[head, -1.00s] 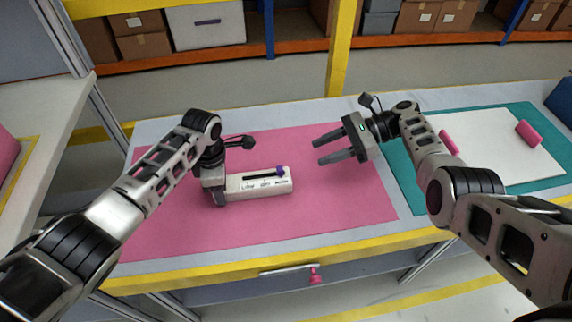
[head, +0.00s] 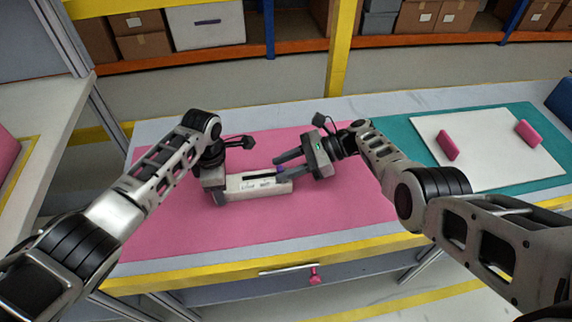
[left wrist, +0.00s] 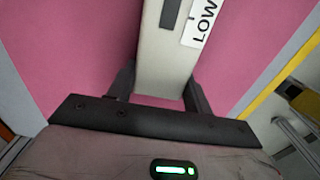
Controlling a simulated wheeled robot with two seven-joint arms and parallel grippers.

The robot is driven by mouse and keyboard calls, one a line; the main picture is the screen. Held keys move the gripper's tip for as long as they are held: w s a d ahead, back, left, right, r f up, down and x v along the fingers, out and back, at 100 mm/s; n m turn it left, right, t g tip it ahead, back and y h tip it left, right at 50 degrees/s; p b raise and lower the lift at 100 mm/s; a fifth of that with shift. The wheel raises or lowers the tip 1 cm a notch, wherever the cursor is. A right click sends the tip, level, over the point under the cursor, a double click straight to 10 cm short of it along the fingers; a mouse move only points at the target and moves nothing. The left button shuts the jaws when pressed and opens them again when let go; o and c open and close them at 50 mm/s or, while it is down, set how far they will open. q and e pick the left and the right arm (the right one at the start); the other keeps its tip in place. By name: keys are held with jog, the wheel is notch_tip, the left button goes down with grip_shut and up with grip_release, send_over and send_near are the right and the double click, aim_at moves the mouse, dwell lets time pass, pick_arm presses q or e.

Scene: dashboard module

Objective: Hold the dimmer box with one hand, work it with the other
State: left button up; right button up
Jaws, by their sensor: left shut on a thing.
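The dimmer box (head: 240,189), a long white box with a dark slot and a label strip on top, lies on the pink mat (head: 190,238). My left gripper (head: 214,190) is shut on its left end; the left wrist view also shows the box (left wrist: 163,60) between the fingers, with "LOW" on the label. My right gripper (head: 280,168) is at the box's right end, its fingers apart, one on each side of the slider's end of the slot. The purple slider knob is mostly hidden by the fingers, and I cannot tell whether they touch it.
A white board (head: 490,150) with two pink blocks (head: 447,145) (head: 528,132) lies on a teal mat (head: 408,190) at the right. The pink mat in front of the box is clear.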

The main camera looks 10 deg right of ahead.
aim_at(270, 175)
grip_shut()
jog(key=a, duration=0.4)
jog(key=shift+o, duration=1.5)
grip_release()
jog(key=v, duration=1.2)
pick_arm(q)
jog(key=o, duration=1.4)
